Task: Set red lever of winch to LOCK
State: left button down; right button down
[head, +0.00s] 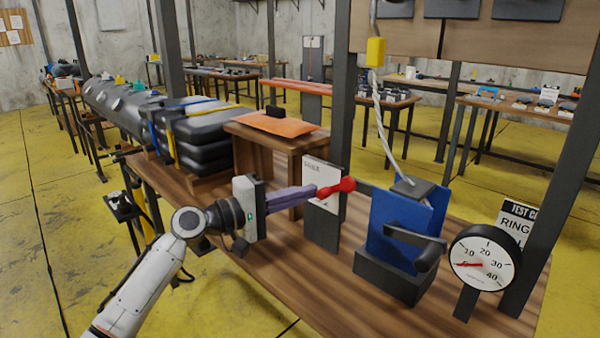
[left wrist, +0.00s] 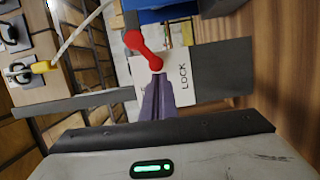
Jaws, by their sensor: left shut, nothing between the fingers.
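The winch (head: 402,232) has a blue body on a dark base and stands on the wooden bench, with a black crank on its front. Its red lever (head: 336,188) sticks out at the winch's left side, in front of a white label plate (head: 322,172). In the left wrist view the red lever (left wrist: 144,50) lies at an angle, and the plate (left wrist: 182,80) reads LOCK. My left gripper (head: 312,192) is shut and empty, its purple fingertips at the lever's near end; I cannot tell whether they touch. My right gripper is not in view.
A round dial gauge (head: 485,257) stands right of the winch. A rope with a yellow block (head: 376,52) runs down to the winch top. A wooden box (head: 262,150) with an orange pad and folded grey boats (head: 205,135) lie behind my left arm. The bench front is clear.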

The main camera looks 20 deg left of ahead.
pick_arm(q)
jog(key=shift+s+d+f+n, duration=0.15)
jog(key=shift+f+n, duration=0.25)
jog(key=shift+n, duration=0.2)
jog(key=s+a+f+b, duration=0.1)
jog(key=s+a+b, duration=0.3)
jog(key=a, duration=0.5)
jog(key=shift+s+a, duration=0.4)
jog(key=shift+s, duration=0.65)
jog(key=shift+f, duration=0.1)
jog(key=shift+s+f, duration=0.1)
